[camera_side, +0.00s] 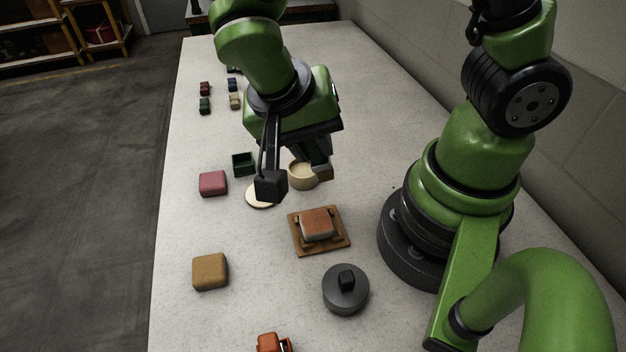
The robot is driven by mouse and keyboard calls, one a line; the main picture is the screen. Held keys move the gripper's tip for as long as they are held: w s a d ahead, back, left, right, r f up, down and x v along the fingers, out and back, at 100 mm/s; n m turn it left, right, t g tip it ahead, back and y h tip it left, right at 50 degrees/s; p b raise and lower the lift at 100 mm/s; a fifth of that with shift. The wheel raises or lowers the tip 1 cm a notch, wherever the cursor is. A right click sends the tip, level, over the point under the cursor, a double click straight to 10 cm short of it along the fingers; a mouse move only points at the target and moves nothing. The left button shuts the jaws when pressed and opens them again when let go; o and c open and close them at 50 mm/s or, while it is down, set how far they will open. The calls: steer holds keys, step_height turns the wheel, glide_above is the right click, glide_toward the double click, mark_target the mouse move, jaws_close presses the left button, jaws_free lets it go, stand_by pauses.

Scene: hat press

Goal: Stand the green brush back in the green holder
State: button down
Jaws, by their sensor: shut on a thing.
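The green holder (243,163) is a small dark green open-topped box on the table, left of my gripper. It looks empty from here. I cannot make out a green brush anywhere in this view. Whether the pot is clear of the table I cannot tell.
A round cream disc (258,199) lies partly behind the left finger. Nearby are a red block (213,183), a tan block (210,271), a wooden tray (337,244) bearing a brown block, and a dark round weight (345,294). Several small blocks lie far left.

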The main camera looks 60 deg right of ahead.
steer(key=w+n+t, duration=0.1)
steer(key=w+t, duration=0.1)
steer(key=w, duration=0.8)
steer(key=n+t+y, duration=0.2)
glide_above(242, 156)
step_height(242, 156, down, 6)
steer(key=shift+s+a+f, duration=0.15)
steer(key=shift+f, duration=0.5)
steer(key=shift+s+a+f, duration=0.15)
steer(key=shift+f, duration=0.55)
steer(key=shift+s+a+f, duration=0.15)
steer(key=shift+f, duration=0.5)
steer(key=shift+f, duration=0.2)
steer(key=c, duration=1)
jaws_free()
steer(key=shift+r, duration=0.1)
